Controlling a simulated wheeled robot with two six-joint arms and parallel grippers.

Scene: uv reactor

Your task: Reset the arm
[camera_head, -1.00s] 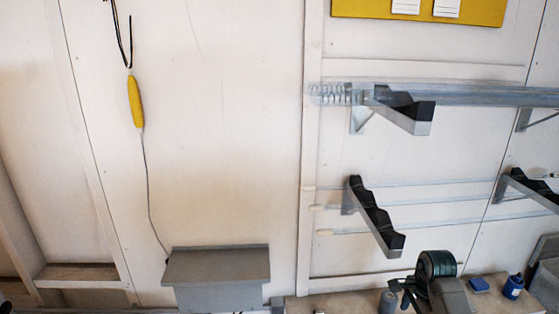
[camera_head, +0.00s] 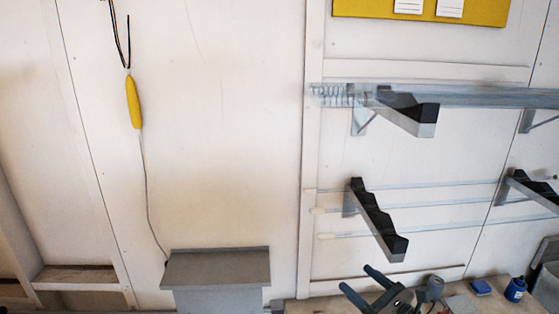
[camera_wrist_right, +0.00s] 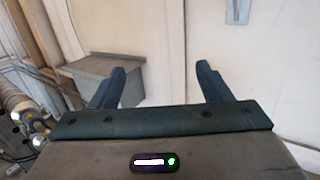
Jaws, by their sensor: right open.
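My right gripper (camera_head: 356,278) shows at the bottom of the head view, right of the middle. Its two dark blue-grey fingers stand apart and point up and to the left. In the right wrist view the same gripper (camera_wrist_right: 160,69) is open, with nothing between its fingers. My left gripper is in neither view now.
A grey box (camera_head: 215,282) with a sloped top is on the wall, left of my right gripper. Black-topped brackets (camera_head: 378,225) carry clear tubes and rods above it. A blue bottle (camera_head: 515,289) and a blue block (camera_head: 480,287) are on the bench at right. A yellow handle (camera_head: 133,103) hangs on a cable.

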